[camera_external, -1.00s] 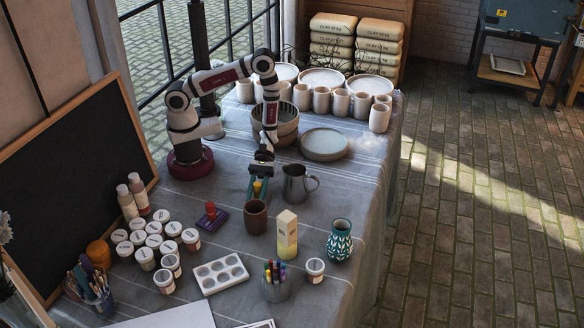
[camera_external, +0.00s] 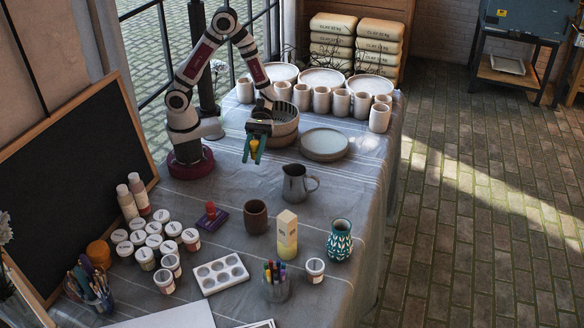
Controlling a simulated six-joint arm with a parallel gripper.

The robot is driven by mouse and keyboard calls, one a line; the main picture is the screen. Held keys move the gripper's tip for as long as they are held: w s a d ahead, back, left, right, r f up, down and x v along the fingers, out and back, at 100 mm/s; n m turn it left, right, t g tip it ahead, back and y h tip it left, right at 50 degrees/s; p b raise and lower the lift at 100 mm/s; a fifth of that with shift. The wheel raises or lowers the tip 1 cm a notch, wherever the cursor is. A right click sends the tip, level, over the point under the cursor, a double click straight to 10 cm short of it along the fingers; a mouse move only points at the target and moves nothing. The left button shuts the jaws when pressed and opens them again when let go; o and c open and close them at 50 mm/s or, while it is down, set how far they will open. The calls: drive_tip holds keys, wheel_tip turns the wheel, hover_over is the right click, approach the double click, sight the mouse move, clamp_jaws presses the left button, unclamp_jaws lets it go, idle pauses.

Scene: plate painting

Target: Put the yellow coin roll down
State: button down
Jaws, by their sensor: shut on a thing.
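The yellow coin roll (camera_external: 254,147) is a small yellow piece held between the teal fingers of my gripper (camera_external: 254,153). My gripper is shut on it and points down. It holds the roll in the air, left of the large ribbed bowl and above the grey cloth. The lower part of the roll is small in the picture, and its exact shape is hard to tell.
A ribbed bowl (camera_external: 284,128) and a flat plate stack (camera_external: 324,145) stand right of my gripper. A grey jug (camera_external: 296,184), brown cup (camera_external: 256,217) and red-handled stamp (camera_external: 211,212) stand nearer. Several cups line the back. The cloth (camera_external: 225,180) below my gripper is clear.

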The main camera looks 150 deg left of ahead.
drive_tip(key=w+a+n+t+y, duration=0.1)
drive_tip(key=w+a+y, duration=0.15)
drive_tip(key=w, duration=0.45)
drive_tip(key=w+a+n+t+y, duration=0.1)
drive_tip(key=w+a+n, duration=0.1)
drive_tip(key=w+a, duration=0.35)
drive_tip(key=w+a+n+y, duration=0.1)
drive_tip(key=w+a, duration=0.1)
drive_tip(key=w, duration=0.7)
drive_tip(key=shift+n, duration=0.3)
drive_tip(key=a+f, duration=0.4)
drive_tip(key=s+a+f, duration=0.1)
drive_tip(key=a+f, duration=0.6)
drive_tip(key=a, duration=0.1)
drive_tip(key=shift+s+f, duration=0.15)
drive_tip(key=shift+f, duration=0.25)
wheel_tip(320, 180, down, 4)
drive_tip(key=shift+a, duration=0.1)
drive_tip(key=shift+f, duration=0.1)
drive_tip(key=shift+f, duration=0.1)
drive_tip(key=c, duration=0.6)
unclamp_jaws()
